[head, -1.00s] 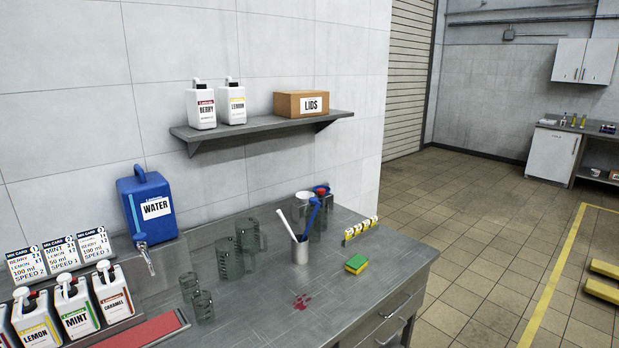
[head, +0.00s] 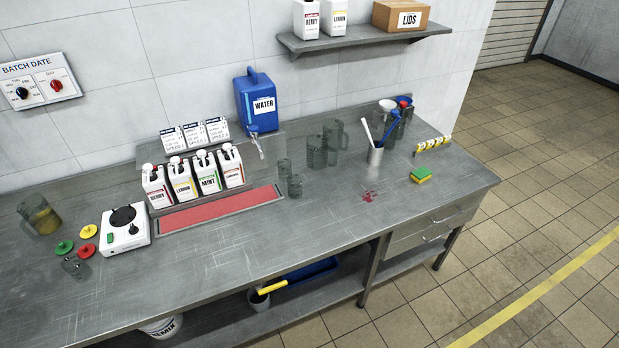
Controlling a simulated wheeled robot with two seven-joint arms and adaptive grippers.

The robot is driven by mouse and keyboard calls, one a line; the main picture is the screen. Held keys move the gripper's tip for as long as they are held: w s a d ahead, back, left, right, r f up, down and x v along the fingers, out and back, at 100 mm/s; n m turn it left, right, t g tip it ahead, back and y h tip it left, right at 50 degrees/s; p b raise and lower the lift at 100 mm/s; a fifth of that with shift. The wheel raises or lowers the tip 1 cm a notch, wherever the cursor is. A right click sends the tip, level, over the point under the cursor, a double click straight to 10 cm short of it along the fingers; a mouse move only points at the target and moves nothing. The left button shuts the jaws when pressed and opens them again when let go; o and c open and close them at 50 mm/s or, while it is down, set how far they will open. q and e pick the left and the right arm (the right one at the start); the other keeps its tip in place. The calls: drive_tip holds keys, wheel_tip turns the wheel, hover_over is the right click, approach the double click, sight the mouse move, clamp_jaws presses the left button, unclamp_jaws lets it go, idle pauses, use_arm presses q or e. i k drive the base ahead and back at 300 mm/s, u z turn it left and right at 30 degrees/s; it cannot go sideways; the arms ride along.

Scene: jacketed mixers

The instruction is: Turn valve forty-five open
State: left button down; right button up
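No valve marked forty-five can be made out in the head view. The only tap I see is the small grey one (head: 257,143) at the lower front of the blue WATER container (head: 256,103), which stands at the back of the bench against the wall. Neither of my grippers is in view.
A wall shelf (head: 370,42) hangs above. Tiled floor is open at right.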

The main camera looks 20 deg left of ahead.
sight(260, 291)
drive_tip(key=z, duration=0.3)
drive_tip(key=k, duration=0.1)
drive_tip(key=u, duration=1.15)
